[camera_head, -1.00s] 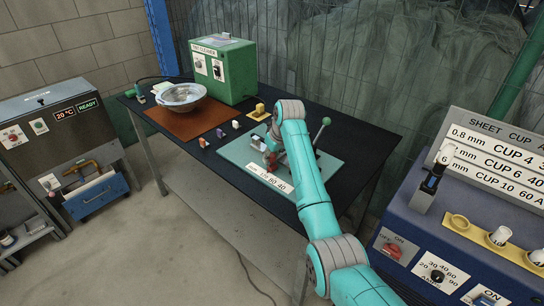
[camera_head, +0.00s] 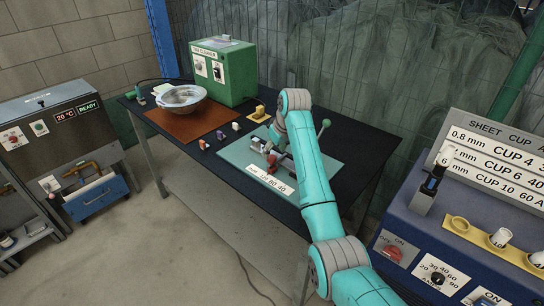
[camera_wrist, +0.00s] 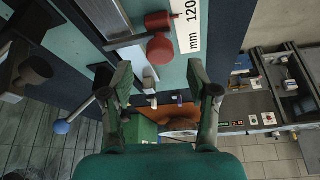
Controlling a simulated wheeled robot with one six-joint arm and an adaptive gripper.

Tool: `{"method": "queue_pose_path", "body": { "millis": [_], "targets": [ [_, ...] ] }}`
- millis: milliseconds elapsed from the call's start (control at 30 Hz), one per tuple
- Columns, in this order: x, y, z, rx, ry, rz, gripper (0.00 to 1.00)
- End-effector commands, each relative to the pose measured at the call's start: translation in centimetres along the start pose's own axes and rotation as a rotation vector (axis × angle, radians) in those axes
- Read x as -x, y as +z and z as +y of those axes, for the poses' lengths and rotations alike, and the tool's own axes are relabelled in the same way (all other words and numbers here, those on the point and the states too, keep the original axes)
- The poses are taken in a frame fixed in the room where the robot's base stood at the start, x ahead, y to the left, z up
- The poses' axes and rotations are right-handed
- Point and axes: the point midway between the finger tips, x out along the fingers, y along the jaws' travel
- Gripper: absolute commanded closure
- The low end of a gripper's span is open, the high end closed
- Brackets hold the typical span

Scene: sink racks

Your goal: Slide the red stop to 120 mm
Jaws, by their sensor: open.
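The red stop (camera_head: 271,160) is on the teal fixture plate (camera_head: 236,155), just behind the white mm scale (camera_head: 270,179). In the wrist view its round red knob (camera_wrist: 160,48) shows with a smaller red piece (camera_wrist: 158,20) beyond it. Both are beside the scale (camera_wrist: 190,24), near the printed 120. The stop's exact reading cannot be told. My gripper (camera_wrist: 162,78) is open, with its two fingers spread apart and nothing between the tips. The red knob is a little beyond the tips. In the head view my gripper (camera_head: 277,137) is above the fixture, partly hidden by my arm.
A metal bowl (camera_head: 181,97) on a brown mat and a green machine (camera_head: 223,72) stand farther back.

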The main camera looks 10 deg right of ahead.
Motion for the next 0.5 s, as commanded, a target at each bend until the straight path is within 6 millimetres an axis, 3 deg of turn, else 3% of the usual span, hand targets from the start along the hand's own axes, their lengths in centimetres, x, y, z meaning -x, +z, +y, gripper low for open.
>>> {"method": "queue_pose_path", "body": {
  "millis": [233, 500],
  "targets": [
    [4.7, 0.0, 0.1, 0.000, 0.001, 0.003, 0.40],
    [7.0, 0.0, 0.0, 0.000, 0.000, 0.001, 0.40]
  ]
}}
